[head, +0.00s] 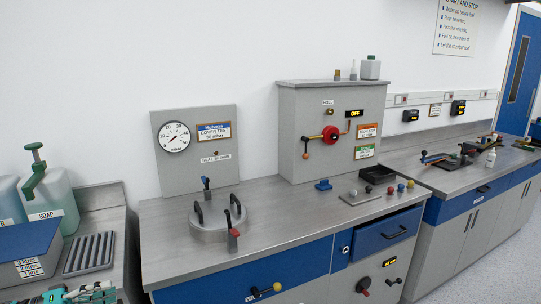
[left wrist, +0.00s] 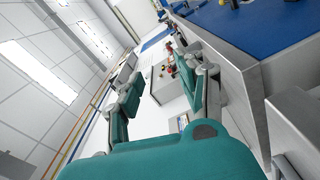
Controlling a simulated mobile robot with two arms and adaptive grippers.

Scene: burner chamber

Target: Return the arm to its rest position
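My left gripper (head: 92,292), teal and grey, shows at the lower left corner of the head view, cut by the bottom edge. It is beside the left bench, near the blue-topped box, and apart from the cover and burner fittings. In the left wrist view its two teal fingers (left wrist: 158,92) stand apart with nothing between them, so it is open and empty. The rest of my left arm is out of the head view. My right gripper is in neither view.
A blue-topped measure box (head: 25,250), a ridged tray (head: 89,253) and a soap bottle (head: 52,203) crowd the left bench. The steel bench (head: 285,215) carries a round lid (head: 217,220) and a control cabinet (head: 300,115).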

